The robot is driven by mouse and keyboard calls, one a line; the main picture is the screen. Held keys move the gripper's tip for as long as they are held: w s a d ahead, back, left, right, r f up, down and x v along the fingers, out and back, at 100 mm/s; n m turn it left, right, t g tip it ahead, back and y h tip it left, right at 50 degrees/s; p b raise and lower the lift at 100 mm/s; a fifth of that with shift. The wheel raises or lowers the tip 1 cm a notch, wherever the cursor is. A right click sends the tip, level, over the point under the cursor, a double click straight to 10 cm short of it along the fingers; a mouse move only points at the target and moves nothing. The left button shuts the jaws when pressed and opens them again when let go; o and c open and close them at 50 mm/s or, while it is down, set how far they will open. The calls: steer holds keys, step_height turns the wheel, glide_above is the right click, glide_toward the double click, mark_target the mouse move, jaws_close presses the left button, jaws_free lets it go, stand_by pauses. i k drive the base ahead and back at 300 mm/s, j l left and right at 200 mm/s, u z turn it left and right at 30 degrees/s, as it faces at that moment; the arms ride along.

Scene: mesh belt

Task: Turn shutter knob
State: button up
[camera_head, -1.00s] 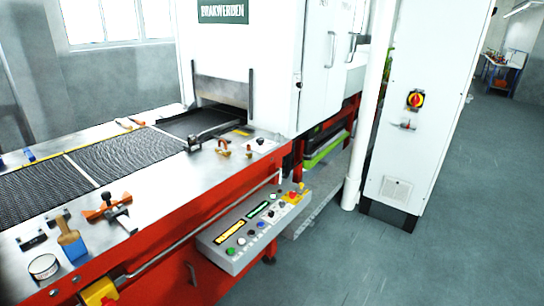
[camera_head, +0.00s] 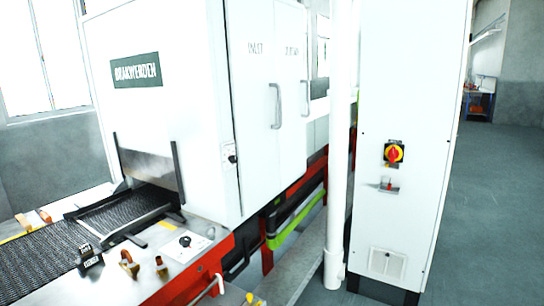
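A small dark knob (camera_head: 185,241) sits on a white plate at the corner of the metal table, beside the belt inlet. It may be the shutter knob; its label is too small to read. A grey metal shutter plate (camera_head: 150,172) stands tilted over the inlet of the white machine (camera_head: 170,110), above the black mesh belt (camera_head: 45,262). My gripper is not in view.
A white upright pipe (camera_head: 338,160) stands between the machine and the white cabinet (camera_head: 410,90). Orange-brown clamps (camera_head: 128,262) and a small black block (camera_head: 90,257) lie on the table beside the belt. Grey floor (camera_head: 490,220) is open at the right.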

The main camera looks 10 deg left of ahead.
mark_target(233, 159)
steer(key=i+u, duration=0.1)
steer(key=i, duration=0.4)
steer(key=i+l+u, duration=0.1)
steer(key=i, duration=0.4)
steer(key=i+l+u, duration=0.15)
steer(key=i, duration=0.35)
steer(key=i+u, duration=0.3)
steer(key=i, duration=0.2)
steer(key=i+u, duration=0.25)
steer(key=i, duration=0.25)
steer(key=i+l+u, duration=0.3)
steer(key=i, duration=0.15)
steer(key=j, duration=0.1)
